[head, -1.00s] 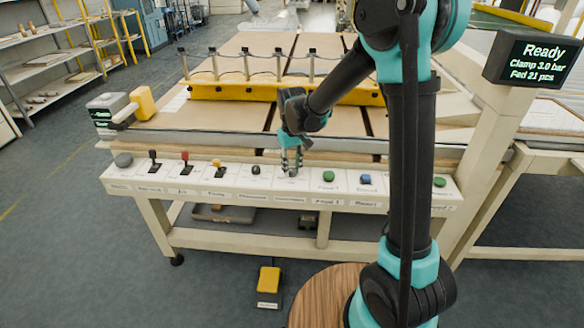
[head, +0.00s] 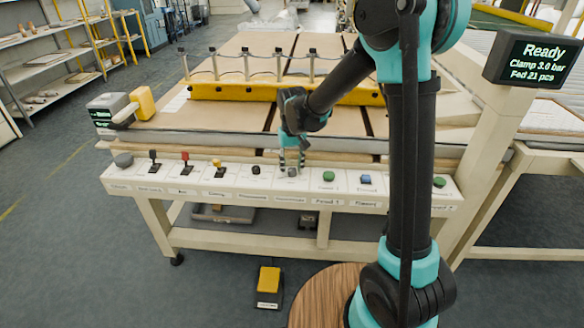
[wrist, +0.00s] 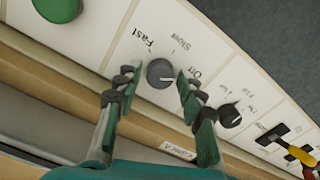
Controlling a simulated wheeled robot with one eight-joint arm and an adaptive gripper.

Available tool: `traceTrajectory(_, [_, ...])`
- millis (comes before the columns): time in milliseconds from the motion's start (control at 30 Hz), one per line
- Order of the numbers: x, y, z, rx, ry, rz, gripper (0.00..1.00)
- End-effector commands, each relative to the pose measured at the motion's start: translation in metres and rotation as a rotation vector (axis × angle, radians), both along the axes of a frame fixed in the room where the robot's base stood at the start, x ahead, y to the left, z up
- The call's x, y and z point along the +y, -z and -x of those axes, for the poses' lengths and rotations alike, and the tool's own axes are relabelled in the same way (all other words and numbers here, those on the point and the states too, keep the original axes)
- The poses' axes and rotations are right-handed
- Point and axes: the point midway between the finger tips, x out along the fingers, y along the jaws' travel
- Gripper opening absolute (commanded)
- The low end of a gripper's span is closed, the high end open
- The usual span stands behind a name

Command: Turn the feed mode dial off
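The feed mode dial is a round grey knob (wrist: 160,73) on the white panel, with the words Fast, Slow and Off printed around it. Its white pointer mark faces right in the wrist view, toward the Off label (wrist: 195,73). In the head view the dial (head: 292,172) shows just below my fingertips. My gripper (wrist: 156,78) is open, with one finger on each side of the dial and a gap to it. In the head view my gripper (head: 291,160) hangs over the panel's back edge.
A black knob (wrist: 229,116) sits beside the dial, and a green button (head: 328,176) is on its other side. Levers with black, red and yellow tops stand further left. A yellow clamp bar (head: 230,91) lies behind. A screen (head: 537,62) reads Ready.

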Motion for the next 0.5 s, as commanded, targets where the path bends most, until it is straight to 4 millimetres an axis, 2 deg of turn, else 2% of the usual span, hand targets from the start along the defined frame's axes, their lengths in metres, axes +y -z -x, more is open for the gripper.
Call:
traceTrajectory(367, [0.000,-0.002,0.000,0.001,0.000,0.000,0.49])
traceTrajectory(500, [0.000,-0.015,0.000,0.001,0.000,0.000,0.49])
